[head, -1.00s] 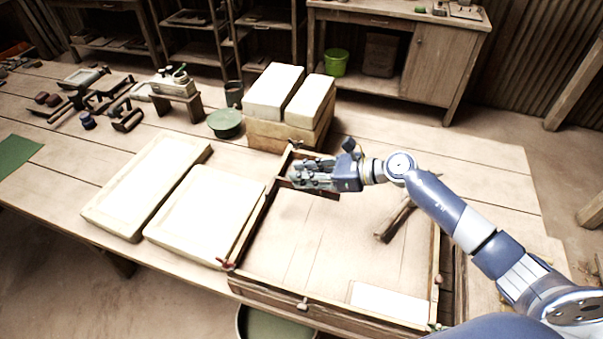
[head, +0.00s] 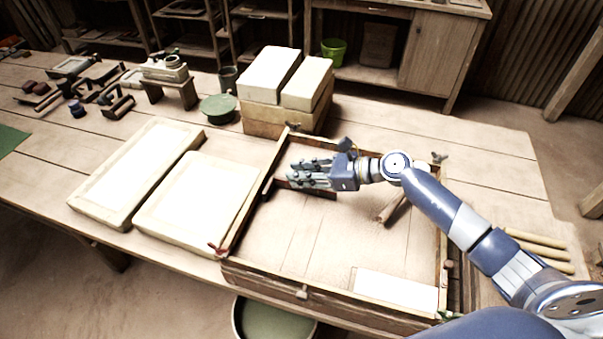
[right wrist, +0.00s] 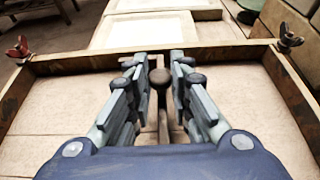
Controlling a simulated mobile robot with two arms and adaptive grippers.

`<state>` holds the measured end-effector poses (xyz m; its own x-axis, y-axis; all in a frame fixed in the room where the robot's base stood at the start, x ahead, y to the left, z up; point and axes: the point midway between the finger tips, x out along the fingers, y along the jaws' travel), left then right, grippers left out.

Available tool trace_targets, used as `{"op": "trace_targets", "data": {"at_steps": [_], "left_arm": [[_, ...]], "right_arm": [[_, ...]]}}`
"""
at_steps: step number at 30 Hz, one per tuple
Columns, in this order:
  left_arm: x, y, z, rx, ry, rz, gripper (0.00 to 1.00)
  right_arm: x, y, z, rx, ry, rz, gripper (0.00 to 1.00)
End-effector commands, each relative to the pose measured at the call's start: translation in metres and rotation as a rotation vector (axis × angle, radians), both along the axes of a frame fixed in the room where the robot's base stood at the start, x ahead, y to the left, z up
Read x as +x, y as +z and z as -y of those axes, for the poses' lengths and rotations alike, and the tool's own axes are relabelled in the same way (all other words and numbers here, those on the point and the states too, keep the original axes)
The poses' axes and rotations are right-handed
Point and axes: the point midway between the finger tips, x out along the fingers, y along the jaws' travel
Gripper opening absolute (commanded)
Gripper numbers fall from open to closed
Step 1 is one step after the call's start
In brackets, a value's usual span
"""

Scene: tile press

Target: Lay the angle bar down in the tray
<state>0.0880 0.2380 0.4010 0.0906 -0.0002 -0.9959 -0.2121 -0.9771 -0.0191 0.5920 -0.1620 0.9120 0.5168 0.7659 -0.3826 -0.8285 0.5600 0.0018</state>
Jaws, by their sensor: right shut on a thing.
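The tray (head: 262,279) is a wide wooden frame with low walls and a pale floor, at the table's front edge. My right gripper (head: 293,175) is over its back left part in the head view. The right gripper (right wrist: 160,66) is shut on a brown knob with a thin stem (right wrist: 161,82), which shows between its fingers in the right wrist view. A dark bar, seemingly the angle bar (head: 318,191), shows just under the gripper inside the tray walls. The hand hides part of it, and I cannot tell whether it touches the floor. My left gripper is out of view.
A white slab (head: 396,290) lies in the tray's front right corner, and a wooden piece (head: 392,208) lies under my right arm. Two pale moulds (head: 198,203) stand left of the tray. Boxed blocks (head: 282,118) stand behind it. The tray's middle floor is clear.

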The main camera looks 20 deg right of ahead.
Motion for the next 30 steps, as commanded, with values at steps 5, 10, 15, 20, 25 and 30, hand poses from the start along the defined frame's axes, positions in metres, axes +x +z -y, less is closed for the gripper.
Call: {"op": "trace_targets", "data": {"at_steps": [5, 10, 15, 20, 25, 30], "left_arm": [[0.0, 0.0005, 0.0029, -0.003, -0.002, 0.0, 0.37], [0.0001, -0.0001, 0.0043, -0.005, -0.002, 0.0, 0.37], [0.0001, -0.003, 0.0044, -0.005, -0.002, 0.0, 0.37], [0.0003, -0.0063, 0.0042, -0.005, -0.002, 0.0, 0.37], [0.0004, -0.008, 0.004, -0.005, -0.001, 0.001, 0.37], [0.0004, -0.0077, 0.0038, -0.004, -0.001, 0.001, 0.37]], "right_arm": [[0.001, 0.003, -0.0002, 0.002, -0.001, 0.004, 0.0], [0.001, 0.0025, 0.0, 0.002, -0.001, 0.004, 0.0], [0.001, 0.0003, 0.0, 0.002, -0.001, 0.004, 0.0], [0.001, -0.0016, 0.0001, 0.002, -0.001, 0.004, 0.0], [0.0009, -0.0029, 0.0001, 0.002, -0.001, 0.004, 0.0], [0.0006, -0.0032, 0.0, 0.002, -0.001, 0.003, 0.0]]}}
